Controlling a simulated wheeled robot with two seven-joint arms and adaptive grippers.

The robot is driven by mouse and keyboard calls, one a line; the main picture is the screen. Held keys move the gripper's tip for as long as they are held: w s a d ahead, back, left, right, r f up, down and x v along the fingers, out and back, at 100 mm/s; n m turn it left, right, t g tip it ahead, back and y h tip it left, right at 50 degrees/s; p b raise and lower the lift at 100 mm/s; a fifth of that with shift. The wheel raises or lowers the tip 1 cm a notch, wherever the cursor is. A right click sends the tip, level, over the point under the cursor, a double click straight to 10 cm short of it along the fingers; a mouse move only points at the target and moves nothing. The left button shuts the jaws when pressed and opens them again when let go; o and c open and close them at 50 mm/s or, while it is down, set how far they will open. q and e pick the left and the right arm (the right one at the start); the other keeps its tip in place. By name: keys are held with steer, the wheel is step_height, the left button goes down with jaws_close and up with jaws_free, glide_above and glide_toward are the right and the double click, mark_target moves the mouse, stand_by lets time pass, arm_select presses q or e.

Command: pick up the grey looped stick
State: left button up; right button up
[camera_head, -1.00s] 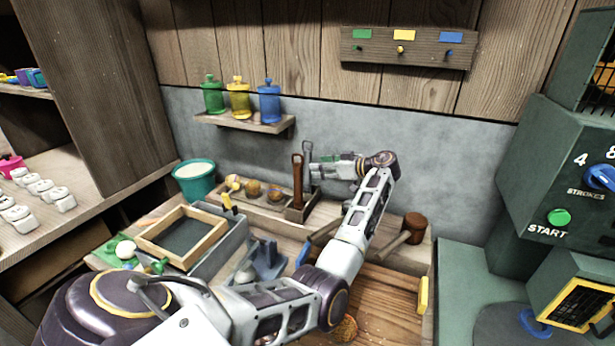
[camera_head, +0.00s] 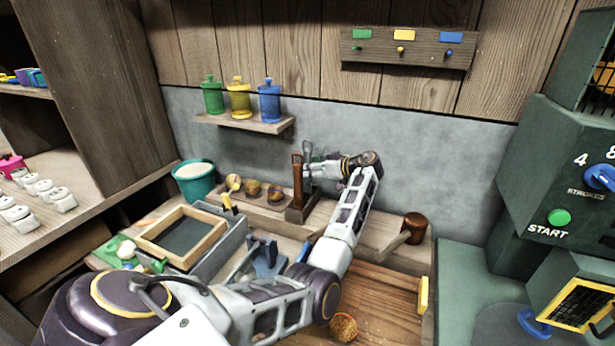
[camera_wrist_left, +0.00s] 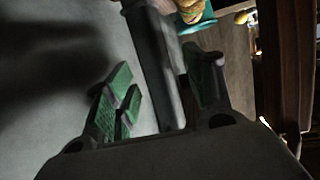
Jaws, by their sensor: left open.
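The grey looped stick (camera_head: 308,150) stands upright in a wooden holder (camera_head: 300,213) at the back of the bench, beside a brown looped stick (camera_head: 297,178). My left gripper (camera_head: 320,171) is level with the upper part of the grey stick and partly hides it. In the left wrist view, the green-padded fingers (camera_wrist_left: 165,80) are open, with the grey stick (camera_wrist_left: 157,65) between them. The stick is close to the right finger, with a gap to the left finger; contact cannot be told. My right gripper is not in view.
The brown stick stands close on the left of the grey one. A mallet (camera_head: 408,233) lies to the right of my arm. A teal bucket (camera_head: 195,181) and a wooden frame (camera_head: 150,242) are on the left. A grey wall (camera_head: 440,160) is close behind.

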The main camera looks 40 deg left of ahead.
arm_select(q)
steer(key=shift+x, duration=0.8)
jaws_close()
